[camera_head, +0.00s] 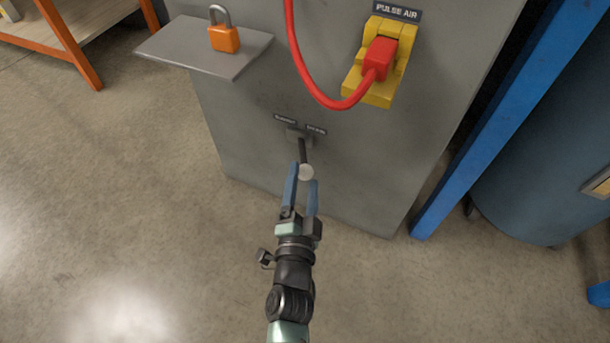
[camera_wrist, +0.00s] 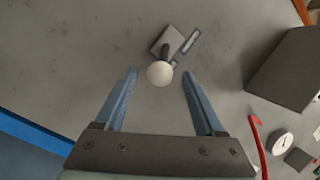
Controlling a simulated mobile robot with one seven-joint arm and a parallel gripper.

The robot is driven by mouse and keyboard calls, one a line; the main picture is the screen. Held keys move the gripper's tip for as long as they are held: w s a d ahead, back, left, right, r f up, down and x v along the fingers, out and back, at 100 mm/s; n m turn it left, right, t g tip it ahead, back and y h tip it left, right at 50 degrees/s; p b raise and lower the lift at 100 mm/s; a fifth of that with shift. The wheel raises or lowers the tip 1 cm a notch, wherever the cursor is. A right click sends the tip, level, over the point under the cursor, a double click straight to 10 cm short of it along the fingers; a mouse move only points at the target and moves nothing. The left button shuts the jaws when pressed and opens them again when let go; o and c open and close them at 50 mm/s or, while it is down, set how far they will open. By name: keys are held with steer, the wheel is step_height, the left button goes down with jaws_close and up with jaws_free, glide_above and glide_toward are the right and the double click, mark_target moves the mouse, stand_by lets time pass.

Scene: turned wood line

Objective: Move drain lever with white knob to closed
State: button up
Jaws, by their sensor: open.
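The drain lever is a dark rod with a white knob (camera_head: 305,172) on the front of a grey cabinet. It comes from a small grey mount (camera_head: 298,134) under two small dark labels, too small to read surely. In the wrist view the white knob (camera_wrist: 160,74) lies between and slightly beyond the blue fingertips, with the square mount (camera_wrist: 172,42) behind it. My gripper (camera_head: 303,174) is open, its two blue fingers either side of the knob, with gaps visible in the wrist view (camera_wrist: 160,77). No contact shows.
A red plug (camera_head: 380,58) sits in a yellow holder marked PULSE AIR, with a red hose (camera_head: 318,92) looping left. An orange padlock (camera_head: 224,38) stands on a grey shelf (camera_head: 170,46). A blue post (camera_head: 495,130) rises at right. Floor around the cabinet is clear.

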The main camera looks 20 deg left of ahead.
mark_target(303, 160)
steer(key=shift+x, duration=1.4)
jaws_close()
stand_by(0.5)
